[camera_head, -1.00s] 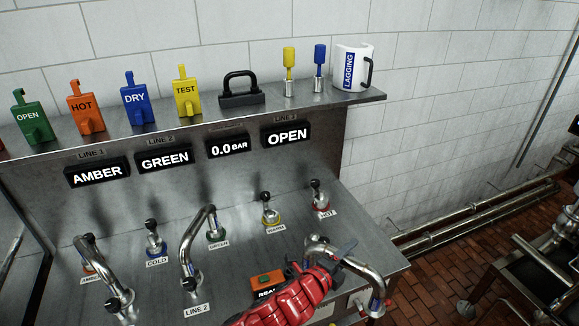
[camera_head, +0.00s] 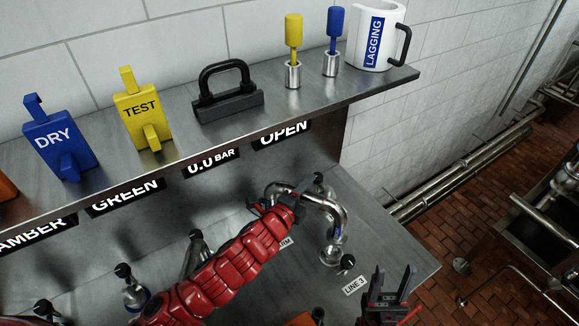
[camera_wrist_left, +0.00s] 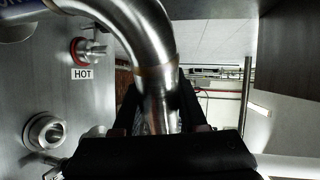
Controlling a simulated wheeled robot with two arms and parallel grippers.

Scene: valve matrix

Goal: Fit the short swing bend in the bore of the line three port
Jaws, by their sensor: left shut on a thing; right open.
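My left gripper (camera_head: 290,207) is shut on a curved steel bend (camera_head: 322,200), near the bend's left part, above the sloping panel. The bend's right end curves down to a steel collar (camera_head: 331,255) beside the LINE 3 label (camera_head: 355,285). I cannot tell whether that end is seated in the bore. In the left wrist view the bend (camera_wrist_left: 152,50) passes between the dark fingers (camera_wrist_left: 155,112). A steel ring-shaped port (camera_wrist_left: 45,132) shows at the left there. My right gripper (camera_head: 388,292) is open and empty, low in the head view.
A black knob (camera_head: 347,262) stands beside the collar. The HOT valve (camera_wrist_left: 88,50) lies left of the bend in the wrist view. A shelf (camera_head: 230,130) with tags, a black handle (camera_head: 228,95) and a LAGGING mug (camera_head: 378,38) overhangs the panel. Its right side is open.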

